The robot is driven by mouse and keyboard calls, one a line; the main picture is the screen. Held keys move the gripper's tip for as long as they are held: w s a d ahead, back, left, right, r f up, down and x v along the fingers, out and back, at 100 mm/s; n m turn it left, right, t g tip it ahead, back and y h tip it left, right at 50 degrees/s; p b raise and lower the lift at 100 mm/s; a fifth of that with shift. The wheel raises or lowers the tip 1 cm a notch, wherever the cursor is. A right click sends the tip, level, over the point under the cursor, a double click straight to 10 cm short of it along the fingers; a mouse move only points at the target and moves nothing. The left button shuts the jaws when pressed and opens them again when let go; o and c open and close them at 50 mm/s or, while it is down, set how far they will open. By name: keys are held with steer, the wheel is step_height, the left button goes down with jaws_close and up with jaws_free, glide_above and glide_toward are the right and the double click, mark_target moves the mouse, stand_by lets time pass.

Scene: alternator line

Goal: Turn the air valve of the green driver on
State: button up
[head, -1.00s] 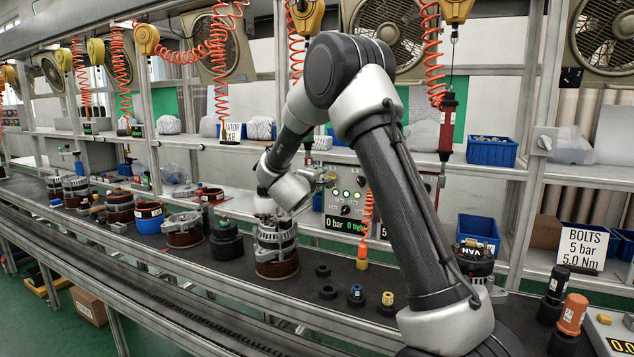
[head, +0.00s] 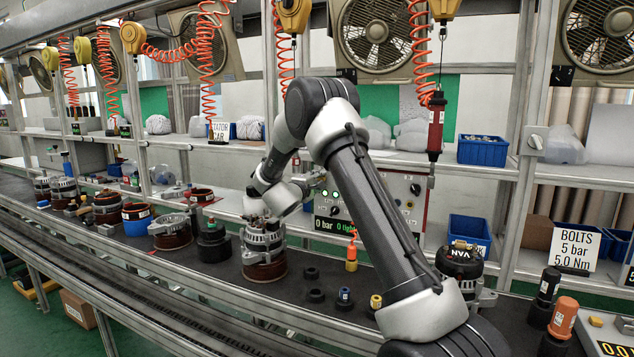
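The panel has lit green lamps, dark knobs and a display (head: 335,226) reading "0 bar". My forearm covers part of the panel. I cannot make out a green driver or its air valve. A red driver (head: 436,125) hangs upright to the right of my arm.
An alternator assembly (head: 263,252) stands on the dark bench below my wrist. Another alternator (head: 461,262) is close to my arm's right side. Orange hoses hang overhead.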

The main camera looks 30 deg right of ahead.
steer(key=shift+c, duration=0.3)
jaws_close()
steer(key=shift+m, duration=0.4)
steer(key=m, duration=0.3)
steer(key=shift+m, duration=0.4)
steer(key=m, duration=0.4)
steer(key=shift+m, duration=0.3)
steer(key=m, duration=0.8)
steer(key=shift+f+m, duration=0.1)
steer(key=shift+m, duration=0.2)
